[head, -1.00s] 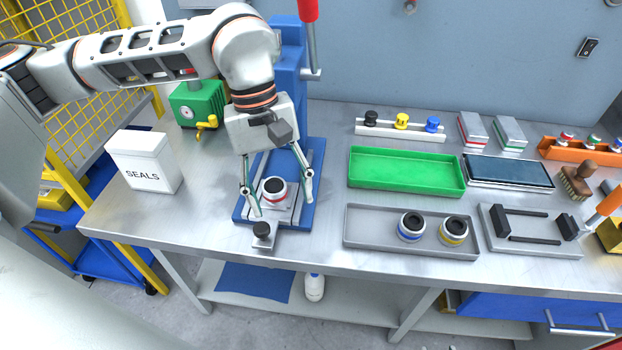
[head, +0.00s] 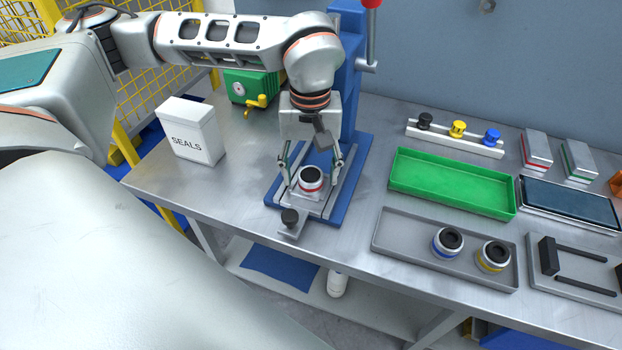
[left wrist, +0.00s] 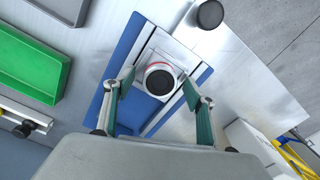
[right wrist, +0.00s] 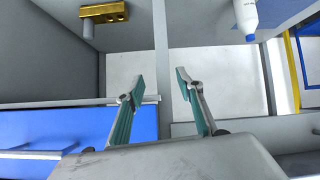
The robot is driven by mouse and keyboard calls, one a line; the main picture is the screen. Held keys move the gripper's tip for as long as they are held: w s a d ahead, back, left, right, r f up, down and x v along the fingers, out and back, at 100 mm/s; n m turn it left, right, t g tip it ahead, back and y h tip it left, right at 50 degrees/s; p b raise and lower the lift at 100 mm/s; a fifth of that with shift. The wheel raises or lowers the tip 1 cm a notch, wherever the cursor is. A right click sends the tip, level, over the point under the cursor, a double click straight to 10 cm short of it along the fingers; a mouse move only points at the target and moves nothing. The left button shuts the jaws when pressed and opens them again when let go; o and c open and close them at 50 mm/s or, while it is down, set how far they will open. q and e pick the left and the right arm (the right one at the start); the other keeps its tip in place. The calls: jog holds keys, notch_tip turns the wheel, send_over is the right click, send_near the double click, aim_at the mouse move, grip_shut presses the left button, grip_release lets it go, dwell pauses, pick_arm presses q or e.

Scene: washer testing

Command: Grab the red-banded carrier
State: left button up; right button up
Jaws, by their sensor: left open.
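The red-banded carrier (head: 311,179), a white cylinder with a black top and a red band, stands on the plate of the blue press (head: 348,150). It also shows in the left wrist view (left wrist: 160,78). My left gripper (head: 312,184) points down over it, open, with one finger on each side. In the left wrist view the fingertips (left wrist: 158,84) flank the carrier with gaps visible, so it is not clasped. My right gripper (right wrist: 160,79) is open and empty; it shows only in the right wrist view, facing the area under the table.
A grey tray (head: 400,250) holds a blue-banded carrier (head: 447,242) and a yellow-banded carrier (head: 492,256). A green tray (head: 450,182) lies behind it. A white SEALS box (head: 190,135) stands left of the press. A black knob (head: 290,217) sits at the press's front.

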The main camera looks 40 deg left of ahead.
pick_arm(q)
jog(key=shift+f, duration=0.2)
jog(key=c, duration=1.3)
jog(key=shift+d+r, duration=0.1)
jog(key=shift+r, duration=0.05)
